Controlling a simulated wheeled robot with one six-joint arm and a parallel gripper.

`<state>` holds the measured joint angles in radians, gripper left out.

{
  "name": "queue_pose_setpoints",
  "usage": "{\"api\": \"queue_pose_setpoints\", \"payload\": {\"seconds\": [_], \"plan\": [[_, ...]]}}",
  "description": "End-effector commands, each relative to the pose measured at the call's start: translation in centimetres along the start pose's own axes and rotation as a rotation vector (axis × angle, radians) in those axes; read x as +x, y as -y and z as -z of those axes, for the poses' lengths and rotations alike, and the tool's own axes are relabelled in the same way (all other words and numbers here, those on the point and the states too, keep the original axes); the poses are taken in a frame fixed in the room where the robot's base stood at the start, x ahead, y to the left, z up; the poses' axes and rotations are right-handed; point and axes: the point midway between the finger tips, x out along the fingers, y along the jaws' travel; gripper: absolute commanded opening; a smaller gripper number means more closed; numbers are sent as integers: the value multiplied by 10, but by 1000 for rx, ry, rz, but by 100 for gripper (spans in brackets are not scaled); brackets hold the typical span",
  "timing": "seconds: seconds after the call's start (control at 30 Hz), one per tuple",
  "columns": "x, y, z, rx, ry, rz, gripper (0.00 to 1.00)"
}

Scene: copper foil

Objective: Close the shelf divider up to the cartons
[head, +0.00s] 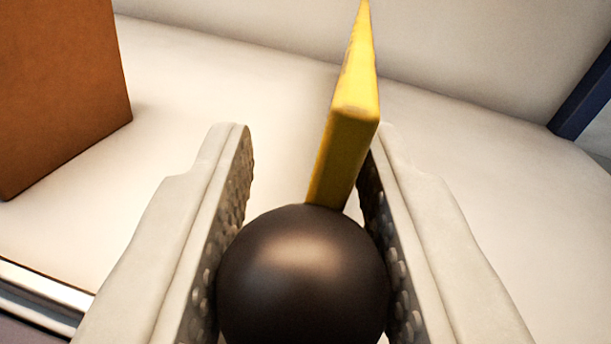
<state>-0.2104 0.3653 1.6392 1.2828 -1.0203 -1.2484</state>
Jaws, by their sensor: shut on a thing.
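My gripper (305,150) is shut on a dark round knob (303,275), which sits between its two pale, studded fingers. A yellow upright divider (348,125) stands just beyond the knob, on the white shelf (210,85), and looks joined to it; the joint itself is hidden behind the knob. An orange-brown carton (60,90) stands at the upper left, apart from the divider, with bare shelf between them. Only part of this carton is in view; no other carton shows.
A metal rail (45,292) runs along the shelf's front edge at the lower left. A pale back wall (470,45) rises behind. A dark blue post (585,95) stands at the far right. The shelf right of the divider is clear.

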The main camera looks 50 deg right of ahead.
Motion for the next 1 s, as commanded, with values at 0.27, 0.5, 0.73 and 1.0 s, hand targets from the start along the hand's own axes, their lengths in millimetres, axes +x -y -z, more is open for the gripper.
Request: {"api": "queue_pose_setpoints", "payload": {"seconds": [0.27,0.5,0.73,1.0], "plan": [[10,53,10,-1,-2,2,0],[15,75,15,0,-1,0,0],[16,77,16,0,-1,0,0],[16,77,16,0,-1,0,50]]}}
